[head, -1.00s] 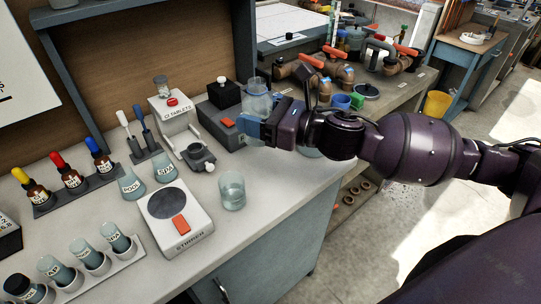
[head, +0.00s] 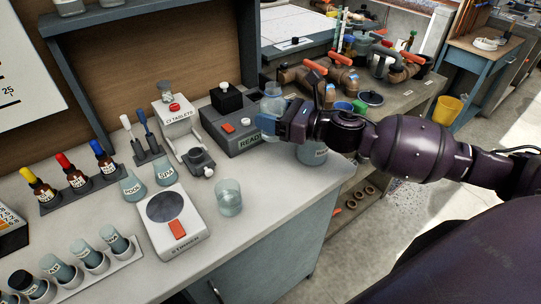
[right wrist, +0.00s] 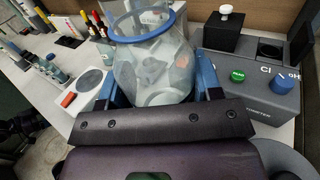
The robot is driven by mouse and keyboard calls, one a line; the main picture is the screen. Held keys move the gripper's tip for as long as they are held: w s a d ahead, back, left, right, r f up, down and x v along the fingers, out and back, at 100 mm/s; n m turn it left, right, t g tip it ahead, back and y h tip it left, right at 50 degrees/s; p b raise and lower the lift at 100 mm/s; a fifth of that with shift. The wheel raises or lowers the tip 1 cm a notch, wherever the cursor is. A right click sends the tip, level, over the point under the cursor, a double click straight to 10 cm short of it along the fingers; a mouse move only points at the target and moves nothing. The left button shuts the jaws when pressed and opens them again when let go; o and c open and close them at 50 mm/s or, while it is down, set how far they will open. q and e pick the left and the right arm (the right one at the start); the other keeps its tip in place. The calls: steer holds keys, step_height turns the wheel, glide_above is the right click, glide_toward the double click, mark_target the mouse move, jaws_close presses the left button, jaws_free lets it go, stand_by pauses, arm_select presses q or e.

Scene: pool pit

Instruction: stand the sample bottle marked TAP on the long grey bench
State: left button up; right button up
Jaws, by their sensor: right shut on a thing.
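My right gripper (head: 285,122) is shut on a clear glass vessel (head: 271,103), held beside the grey READ meter. In the right wrist view, the vessel (right wrist: 152,65) has a blue rim and sits between the two blue fingers (right wrist: 158,88); no label shows on it. Several small labelled bottles stand in a white rack (head: 122,262) at the lower left. The label on one of them (head: 58,270) may read TAP, but it is too small to be sure. The near bench (head: 255,220) has a light grey top. My left gripper is not in view.
A stirrer (head: 172,222), a glass beaker (head: 229,197), two labelled flasks (head: 132,187) and the meter (head: 225,130) crowd the near bench. A large labelled jar (head: 313,153) stands under my right gripper. A farther bench (head: 415,95) holds brown pipes. The near bench's front right is clear.

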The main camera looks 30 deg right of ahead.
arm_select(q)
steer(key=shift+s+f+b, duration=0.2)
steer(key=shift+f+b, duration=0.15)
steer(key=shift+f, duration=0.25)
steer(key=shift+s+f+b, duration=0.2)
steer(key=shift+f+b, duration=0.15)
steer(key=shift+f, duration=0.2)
arm_select(e)
steer(key=shift+f, duration=6.2)
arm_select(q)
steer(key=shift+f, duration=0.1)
arm_select(e)
steer(key=shift+f, duration=0.1)
steer(key=o, duration=0.5)
steer(key=shift+f, duration=0.1)
steer(key=shift+o, duration=1.1)
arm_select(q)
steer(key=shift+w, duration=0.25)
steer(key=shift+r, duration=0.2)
